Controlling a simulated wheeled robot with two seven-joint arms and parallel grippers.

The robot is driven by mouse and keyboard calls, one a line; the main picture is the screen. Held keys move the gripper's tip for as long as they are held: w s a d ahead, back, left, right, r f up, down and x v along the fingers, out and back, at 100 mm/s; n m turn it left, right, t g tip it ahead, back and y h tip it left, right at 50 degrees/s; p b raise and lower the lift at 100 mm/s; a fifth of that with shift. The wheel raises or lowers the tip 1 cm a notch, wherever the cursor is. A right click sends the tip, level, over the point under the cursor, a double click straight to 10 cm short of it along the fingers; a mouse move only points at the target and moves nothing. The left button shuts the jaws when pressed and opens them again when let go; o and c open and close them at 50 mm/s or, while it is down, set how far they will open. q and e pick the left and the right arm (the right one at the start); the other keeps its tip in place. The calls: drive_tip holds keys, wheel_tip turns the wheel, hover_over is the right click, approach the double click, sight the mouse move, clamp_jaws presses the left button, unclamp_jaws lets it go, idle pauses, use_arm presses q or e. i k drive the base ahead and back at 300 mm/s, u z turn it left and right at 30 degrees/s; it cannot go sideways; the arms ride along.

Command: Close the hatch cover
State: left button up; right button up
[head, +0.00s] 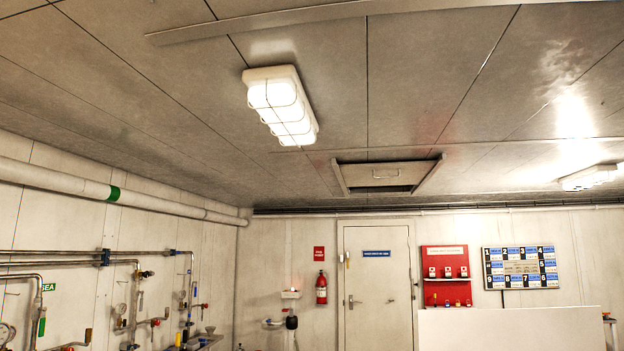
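A rectangular hatch (435,178) with a raised frame is set in the ceiling, right of centre in the head view. The hatch cover (362,176) is a grey panel with a small handle, seen within the frame. A dark gap shows below the cover along the near-door side of the opening, so the cover looks not flush with the frame. How far the cover is tilted is hard to tell at this distance. Neither of my grippers is in view.
A caged lamp (282,106) hangs from the ceiling left of the hatch. A closed door (378,290) stands in the far wall beneath it. Pipes and valves (130,262) line the left wall. A fire extinguisher (321,288) and a white panel (510,329) also show.

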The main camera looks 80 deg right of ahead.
sight(377, 174)
drive_tip(key=k, duration=0.3)
drive_tip(key=z, duration=2.95)
drive_tip(key=i, duration=1.9)
drive_tip(key=z, duration=0.05)
